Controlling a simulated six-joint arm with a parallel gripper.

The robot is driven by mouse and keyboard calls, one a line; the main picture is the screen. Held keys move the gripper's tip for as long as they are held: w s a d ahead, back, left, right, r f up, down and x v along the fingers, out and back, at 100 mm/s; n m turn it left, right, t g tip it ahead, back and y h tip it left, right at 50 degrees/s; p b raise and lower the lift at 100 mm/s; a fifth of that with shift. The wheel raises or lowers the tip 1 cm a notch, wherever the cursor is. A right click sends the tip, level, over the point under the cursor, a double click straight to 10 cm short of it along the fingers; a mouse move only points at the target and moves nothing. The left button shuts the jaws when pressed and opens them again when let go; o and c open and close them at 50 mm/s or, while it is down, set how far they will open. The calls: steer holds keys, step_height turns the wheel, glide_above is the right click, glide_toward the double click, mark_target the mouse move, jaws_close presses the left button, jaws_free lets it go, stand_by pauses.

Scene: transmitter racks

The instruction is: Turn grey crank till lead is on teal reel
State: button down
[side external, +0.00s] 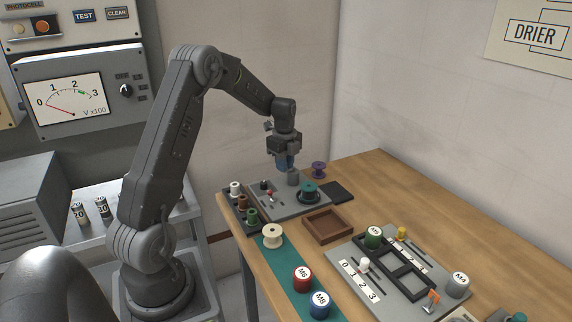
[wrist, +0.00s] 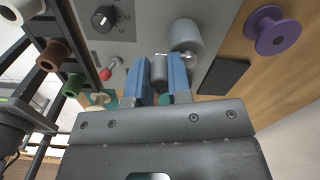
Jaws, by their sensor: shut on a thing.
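The grey panel (side external: 285,208) stands at the back left of the wooden bench. On it the teal reel (side external: 308,187) sits on a dark round base, right of a grey cylinder (side external: 293,177). My gripper (side external: 285,167) points down at the panel's back. In the wrist view its blue fingers (wrist: 160,82) are shut on a small grey upright knob (wrist: 159,68), which appears to be the crank's handle. The larger grey cylinder (wrist: 186,37) stands just beyond, apart from the fingers. I cannot make out the lead.
A red-tipped lever (wrist: 108,72) and a black dial (wrist: 103,19) are on the panel. A rack of small spools (side external: 241,203) stands at its left, a purple spool (side external: 318,168) behind, a dark pad (side external: 338,191) right. A brown tray (side external: 328,224) lies in front.

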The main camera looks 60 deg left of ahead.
steer(key=shift+a+m, duration=0.25)
steer(key=shift+m, duration=0.55)
steer(key=c, duration=1.1)
jaws_free()
steer(key=shift+o, duration=0.2)
steer(key=shift+r, duration=0.1)
step_height(320, 180, up, 14)
